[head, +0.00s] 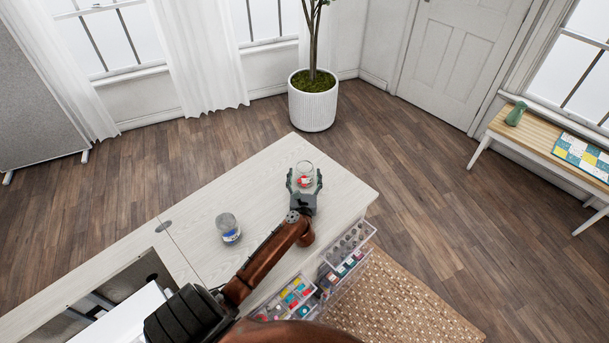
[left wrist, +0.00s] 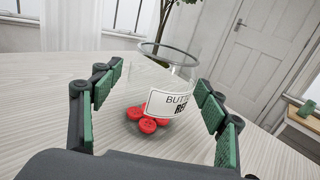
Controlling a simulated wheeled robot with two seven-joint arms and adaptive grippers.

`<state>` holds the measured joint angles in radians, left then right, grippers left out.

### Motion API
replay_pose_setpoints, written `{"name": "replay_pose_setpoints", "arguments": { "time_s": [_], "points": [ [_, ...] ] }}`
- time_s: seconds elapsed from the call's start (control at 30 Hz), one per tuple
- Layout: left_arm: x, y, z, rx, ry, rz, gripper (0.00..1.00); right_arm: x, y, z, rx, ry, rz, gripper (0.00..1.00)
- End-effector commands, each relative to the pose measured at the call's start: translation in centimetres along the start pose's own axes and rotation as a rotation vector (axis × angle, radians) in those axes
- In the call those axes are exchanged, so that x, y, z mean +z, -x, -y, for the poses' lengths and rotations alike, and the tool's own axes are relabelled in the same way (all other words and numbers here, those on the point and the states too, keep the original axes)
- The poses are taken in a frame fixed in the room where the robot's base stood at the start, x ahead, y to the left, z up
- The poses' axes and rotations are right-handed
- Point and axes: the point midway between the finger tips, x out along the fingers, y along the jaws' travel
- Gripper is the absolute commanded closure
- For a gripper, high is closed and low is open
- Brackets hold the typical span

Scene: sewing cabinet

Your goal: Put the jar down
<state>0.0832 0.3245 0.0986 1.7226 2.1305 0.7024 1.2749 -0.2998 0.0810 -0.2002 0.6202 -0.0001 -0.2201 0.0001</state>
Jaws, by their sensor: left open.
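A clear glass jar (head: 305,169) with red buttons inside stands upright on the pale wooden cabinet top (head: 270,180), near its far right part. In the left wrist view the jar (left wrist: 168,62) shows a white label reading "BUTT… RED", with several red buttons at its bottom. My left gripper (head: 304,182) is open, with its green-padded fingers on either side of the jar. In the left wrist view the fingers (left wrist: 160,105) stand apart, and the jar is between and just beyond them. My right gripper is not in view.
Open clear drawers (head: 345,250) with colorful supplies stick out at the cabinet's right side. The top's far left area is clear.

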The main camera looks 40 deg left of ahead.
Motion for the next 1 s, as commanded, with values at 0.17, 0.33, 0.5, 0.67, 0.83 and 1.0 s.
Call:
{"name": "replay_pose_setpoints", "arguments": {
  "time_s": [0.17,0.33,0.5,0.67,0.83,1.0],
  "points": [
    [0.0,0.3,0.0,0.0,0.0,-0.001,0.32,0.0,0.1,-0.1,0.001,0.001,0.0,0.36],
    [-0.1,2.6,0.0,0.0,0.002,-0.003,0.32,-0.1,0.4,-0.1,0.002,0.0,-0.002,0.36],
    [0.0,6.3,0.0,0.0,0.003,-0.003,0.32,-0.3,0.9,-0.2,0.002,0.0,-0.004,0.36],
    [0.0,9.3,0.0,0.001,0.002,-0.002,0.32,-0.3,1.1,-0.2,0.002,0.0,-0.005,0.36],
    [-0.1,11.4,0.0,0.0,0.0,-0.002,0.32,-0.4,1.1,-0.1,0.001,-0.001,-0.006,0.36],
    [0.0,12.0,0.0,0.0,0.0,0.0,0.32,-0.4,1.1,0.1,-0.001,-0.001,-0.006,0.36]
  ]
}}
